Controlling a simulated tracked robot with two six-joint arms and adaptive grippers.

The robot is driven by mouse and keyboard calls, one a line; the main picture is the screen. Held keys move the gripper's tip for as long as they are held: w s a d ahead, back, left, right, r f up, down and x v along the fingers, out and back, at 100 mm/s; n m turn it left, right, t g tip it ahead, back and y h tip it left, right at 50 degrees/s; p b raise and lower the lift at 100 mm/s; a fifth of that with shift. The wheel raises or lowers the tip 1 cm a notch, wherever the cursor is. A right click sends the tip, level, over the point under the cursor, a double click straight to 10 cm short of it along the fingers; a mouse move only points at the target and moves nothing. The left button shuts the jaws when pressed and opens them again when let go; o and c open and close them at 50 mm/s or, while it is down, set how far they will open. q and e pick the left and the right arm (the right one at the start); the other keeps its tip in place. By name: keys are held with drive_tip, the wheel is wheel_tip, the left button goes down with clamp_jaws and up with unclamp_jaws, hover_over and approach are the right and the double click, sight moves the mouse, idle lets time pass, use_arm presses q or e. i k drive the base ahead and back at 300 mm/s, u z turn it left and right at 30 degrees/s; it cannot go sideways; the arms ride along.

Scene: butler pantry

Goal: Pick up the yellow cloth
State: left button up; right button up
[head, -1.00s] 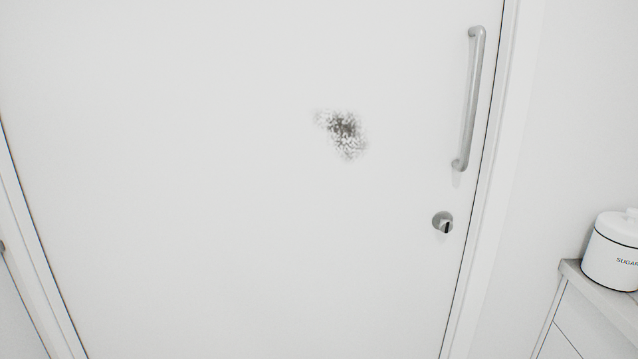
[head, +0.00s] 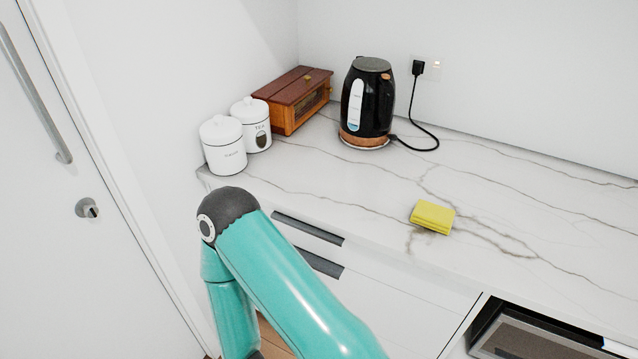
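The yellow cloth (head: 433,217) lies folded into a small block on the white marble countertop (head: 530,237), close to its front edge. Nothing covers it in the head view. One of my teal arms shows at the bottom left of the picture, bent at a dark joint, in front of the drawers and left of the cloth. Neither of my grippers is in view.
Two white canisters (head: 223,146) and a wooden box (head: 295,99) stand at the counter's back left. A black kettle (head: 367,103) with a cord stands behind the cloth. Drawers and an appliance (head: 540,335) lie below. The counter around the cloth is clear. A white door (head: 60,240) is at left.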

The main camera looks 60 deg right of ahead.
sight(435, 217)
drive_tip(key=u, duration=0.2)
drive_tip(key=i, duration=0.2)
drive_tip(key=z, duration=2.85)
drive_tip(key=k, duration=0.9)
drive_tip(key=z, duration=0.2)
drive_tip(key=i, duration=0.9)
drive_tip(key=u, duration=0.2)
drive_tip(key=k, duration=0.25)
drive_tip(key=z, duration=0.05)
